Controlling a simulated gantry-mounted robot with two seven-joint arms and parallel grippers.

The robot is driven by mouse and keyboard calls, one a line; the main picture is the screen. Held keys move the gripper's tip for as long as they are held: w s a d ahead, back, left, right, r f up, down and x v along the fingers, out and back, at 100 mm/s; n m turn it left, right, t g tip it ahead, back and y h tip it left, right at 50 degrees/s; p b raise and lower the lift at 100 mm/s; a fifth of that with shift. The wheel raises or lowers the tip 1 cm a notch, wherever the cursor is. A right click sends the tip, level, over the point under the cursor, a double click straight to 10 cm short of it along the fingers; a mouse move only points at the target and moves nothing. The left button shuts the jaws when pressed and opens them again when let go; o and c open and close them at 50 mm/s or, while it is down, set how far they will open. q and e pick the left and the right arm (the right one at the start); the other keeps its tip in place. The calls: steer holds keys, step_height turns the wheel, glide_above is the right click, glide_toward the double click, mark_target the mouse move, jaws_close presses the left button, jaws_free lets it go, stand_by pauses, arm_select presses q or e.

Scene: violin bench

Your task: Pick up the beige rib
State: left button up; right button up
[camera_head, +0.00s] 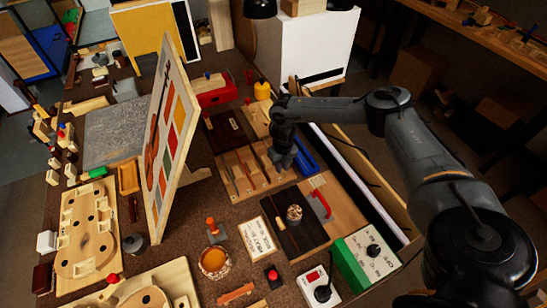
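My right gripper (283,160) points down over the right part of a light wooden rack (262,186) in the middle of the bench. It looks small and dark, and I cannot tell whether its fingers are apart or hold anything. Several thin dark and brown strips lie across the rack, to the left of the gripper and below it. I cannot tell for sure which strip is the beige rib; the gripper hides part of the rack. My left gripper is not in view.
A blue tray (305,158) lies just right of the gripper. A tall painted panel (168,135) stands left of the rack. A green-and-white control box (368,256) stands at the front right.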

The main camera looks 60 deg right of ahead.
jaws_close()
